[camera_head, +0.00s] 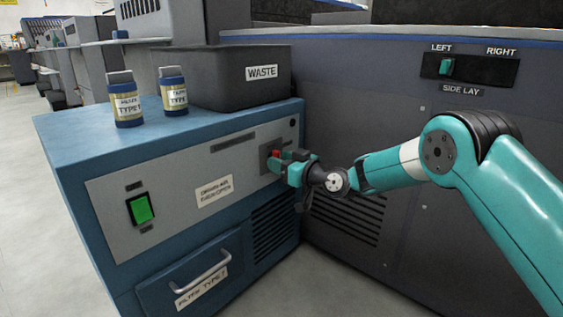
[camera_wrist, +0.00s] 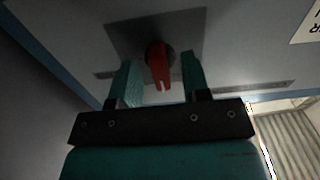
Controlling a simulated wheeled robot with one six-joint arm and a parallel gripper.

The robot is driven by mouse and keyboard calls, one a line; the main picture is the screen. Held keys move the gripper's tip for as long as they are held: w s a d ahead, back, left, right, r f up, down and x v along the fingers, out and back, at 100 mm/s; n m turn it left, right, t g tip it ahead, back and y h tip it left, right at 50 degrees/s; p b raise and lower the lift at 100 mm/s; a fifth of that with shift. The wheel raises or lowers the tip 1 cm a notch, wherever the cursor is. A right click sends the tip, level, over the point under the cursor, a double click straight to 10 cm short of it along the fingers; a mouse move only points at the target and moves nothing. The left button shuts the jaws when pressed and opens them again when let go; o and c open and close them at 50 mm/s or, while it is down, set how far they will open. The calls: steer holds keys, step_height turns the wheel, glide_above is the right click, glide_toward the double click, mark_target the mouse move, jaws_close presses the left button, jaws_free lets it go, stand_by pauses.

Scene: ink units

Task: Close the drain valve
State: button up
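The drain valve is a red handle (camera_wrist: 158,66) on a dark square plate (camera_wrist: 185,24) in the blue cabinet's grey front panel. In the head view the red handle (camera_head: 276,154) shows just beyond my fingers, partly hidden by them. My gripper (camera_wrist: 160,82) is at the valve with its two teal fingers apart, one on each side of the handle. Gaps show between the handle and both fingers in the wrist view. My gripper also shows in the head view (camera_head: 285,165), at the right end of the panel.
A black WASTE bin (camera_head: 225,85) and two labelled bottles (camera_head: 126,100) (camera_head: 174,92) stand on the cabinet top (camera_head: 70,125). A green switch (camera_head: 140,209) and a drawer with a handle (camera_head: 200,272) are on the cabinet front. A dark machine wall (camera_head: 400,110) with a SIDE LAY slider (camera_head: 446,67) stands close at the right.

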steer(key=shift+r, duration=0.1)
steer(key=p+v, duration=0.5)
steer(key=v, duration=1.2)
steer(key=shift+s, duration=0.2)
steer(key=shift+d, duration=0.1)
